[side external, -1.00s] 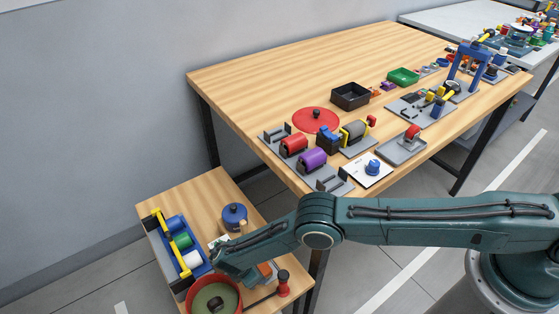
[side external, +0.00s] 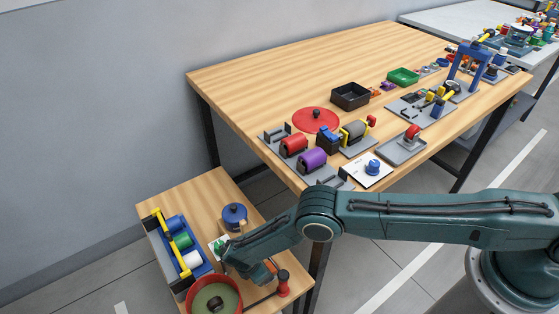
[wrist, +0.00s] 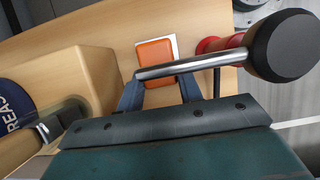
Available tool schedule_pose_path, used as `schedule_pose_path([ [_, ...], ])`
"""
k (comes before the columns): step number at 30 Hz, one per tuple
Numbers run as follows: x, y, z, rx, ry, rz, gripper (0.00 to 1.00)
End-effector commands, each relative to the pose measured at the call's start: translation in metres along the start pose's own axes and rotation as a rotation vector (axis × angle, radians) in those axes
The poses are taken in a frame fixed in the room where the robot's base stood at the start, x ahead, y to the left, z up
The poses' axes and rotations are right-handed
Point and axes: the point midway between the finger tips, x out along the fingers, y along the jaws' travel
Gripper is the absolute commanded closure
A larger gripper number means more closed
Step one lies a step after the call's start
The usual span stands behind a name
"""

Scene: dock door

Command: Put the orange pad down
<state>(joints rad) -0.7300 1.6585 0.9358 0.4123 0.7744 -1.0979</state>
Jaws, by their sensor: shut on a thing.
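In the wrist view the orange pad (wrist: 155,53) shows just past the fingertips of my gripper (wrist: 160,85). My gripper is shut on the pad; its blue fingers stand either side of it. A white margin shows around the pad, and I cannot tell whether it touches what is below. A metal rod crosses in front of the fingertips and hides the contact. In the side view a small orange part (side external: 270,266) shows beside the end of my arm, low over the small wooden table (side external: 190,188). My gripper's fingers are hidden there.
A red pan (side external: 237,297) stands at the small table's front, with a red knob (side external: 283,283) to its right.

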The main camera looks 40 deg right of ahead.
Motion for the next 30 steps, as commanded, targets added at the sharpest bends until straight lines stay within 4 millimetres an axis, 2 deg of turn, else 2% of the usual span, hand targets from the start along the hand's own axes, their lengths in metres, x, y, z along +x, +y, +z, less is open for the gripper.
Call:
schedule_pose_path([
  [2,0.002,0.0,-0.001,0.0,-0.001,-0.001,0.82],
  [3,0.002,0.0,-0.001,0.0,-0.001,0.0,0.56],
  [5,0.002,0.0,-0.001,0.0,-0.001,0.0,0.45],
  [6,0.002,0.0,-0.001,0.0,-0.001,0.0,0.42],
  [19,-0.002,0.0,0.001,0.0,0.0,0.0,0.42],
  [25,-0.017,0.001,0.0,0.0,0.001,0.001,0.42],
  [30,-0.041,0.001,0.0,0.0,0.001,0.001,0.42],
])
